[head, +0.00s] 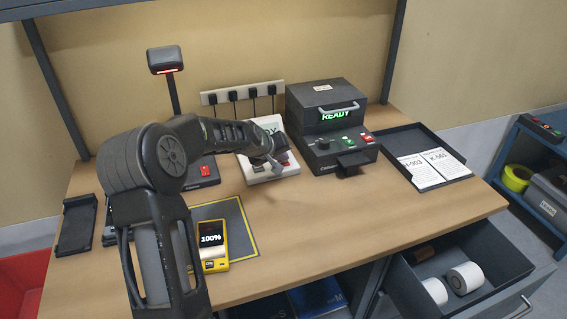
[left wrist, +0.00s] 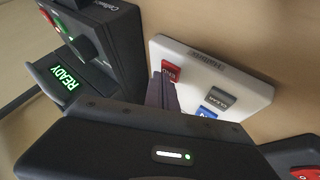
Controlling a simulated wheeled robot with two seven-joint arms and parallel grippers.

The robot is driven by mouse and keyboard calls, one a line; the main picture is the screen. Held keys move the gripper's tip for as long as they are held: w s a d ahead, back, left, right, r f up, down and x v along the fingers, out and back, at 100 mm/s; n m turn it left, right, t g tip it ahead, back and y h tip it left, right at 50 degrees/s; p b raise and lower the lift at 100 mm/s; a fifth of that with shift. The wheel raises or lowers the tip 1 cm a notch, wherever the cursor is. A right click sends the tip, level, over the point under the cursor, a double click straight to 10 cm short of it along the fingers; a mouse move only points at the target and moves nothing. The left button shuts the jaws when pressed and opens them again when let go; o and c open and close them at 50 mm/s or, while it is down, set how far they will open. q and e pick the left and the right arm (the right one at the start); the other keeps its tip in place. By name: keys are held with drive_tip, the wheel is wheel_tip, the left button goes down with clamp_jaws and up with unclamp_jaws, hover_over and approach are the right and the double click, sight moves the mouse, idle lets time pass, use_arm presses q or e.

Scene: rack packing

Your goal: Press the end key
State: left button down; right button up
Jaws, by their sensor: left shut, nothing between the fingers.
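The end key (left wrist: 171,72) is a red key marked END on a white keypad (left wrist: 225,75) in the left wrist view. A grey CLEAR key (left wrist: 221,98) and a blue key (left wrist: 206,112) are on the same keypad. In the head view the white keypad (head: 254,172) stands at the back middle of the bench, partly hidden by my left gripper (head: 277,166). My left gripper is shut and empty, its dark fingers beside the end key in the left wrist view (left wrist: 162,92). I cannot tell whether they touch it. My right gripper is not in view.
A black printer (head: 322,97) with a green READY screen stands right of the keypad. A black tray (head: 425,141) with two labels is farther right. A yellow handheld scanner (head: 212,252) lies on a grey mat. An open drawer (head: 497,258) sticks out at front right.

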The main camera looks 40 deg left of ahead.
use_arm(q)
drive_tip(key=shift+f, duration=0.2)
drive_tip(key=shift+r, duration=0.1)
idle(0.4)
drive_tip(key=shift+r, duration=0.75)
drive_tip(key=shift+r+p, duration=1.7)
drive_tip(key=shift+r, duration=0.8)
